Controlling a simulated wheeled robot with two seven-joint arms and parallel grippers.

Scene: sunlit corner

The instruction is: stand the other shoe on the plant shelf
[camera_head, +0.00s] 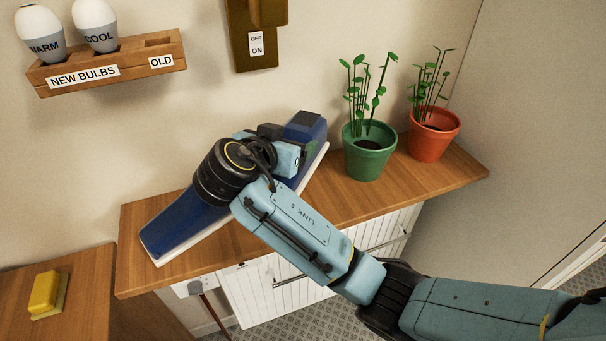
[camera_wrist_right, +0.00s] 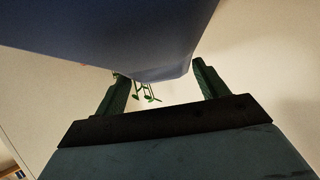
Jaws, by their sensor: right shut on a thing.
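Blue shoe parts with a white sole edge show on or just above the wooden plant shelf (camera_head: 345,203). A long blue part (camera_head: 178,228) lies left of my right wrist and another blue part (camera_head: 306,126) shows beyond it. My arm hides the middle, so I cannot tell whether this is one shoe or two. My right gripper (camera_head: 303,156) is shut on a blue shoe. In the right wrist view the blue shoe (camera_wrist_right: 140,40) fills the space between the dark green fingers (camera_wrist_right: 160,85). I cannot tell whether its sole touches the shelf. My left gripper is out of view.
A green pot (camera_head: 369,163) and an orange pot (camera_head: 432,142) with plants stand on the shelf's right part. A bulb rack (camera_head: 110,68) and a switch plate (camera_head: 258,62) are on the wall. A yellow block (camera_head: 46,292) lies on the lower left surface.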

